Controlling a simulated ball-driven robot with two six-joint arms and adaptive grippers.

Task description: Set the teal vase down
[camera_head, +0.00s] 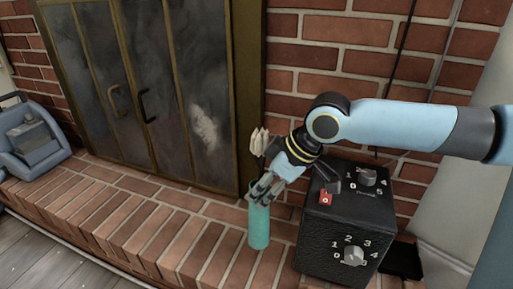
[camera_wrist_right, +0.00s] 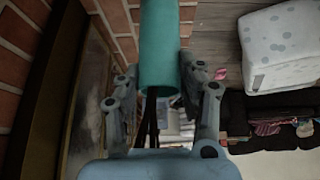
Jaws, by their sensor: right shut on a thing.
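The teal vase (camera_head: 259,228) is a slim cylinder, upright at the brick hearth in front of the fireplace doors. Pale buds (camera_head: 259,140) stand above it, partly behind my gripper. My right gripper (camera_head: 264,190) is shut on the vase near its top. In the right wrist view the vase (camera_wrist_right: 160,45) runs between the two fingers (camera_wrist_right: 158,85), with dark stems below it. I cannot tell whether the vase's base touches the bricks. My left gripper is not in view.
A black box with numbered dials (camera_head: 335,228) stands just right of the vase. The brick hearth (camera_head: 150,215) is clear to the left. Glass fireplace doors (camera_head: 140,80) stand behind. A blue-grey object (camera_head: 35,140) is at the far left.

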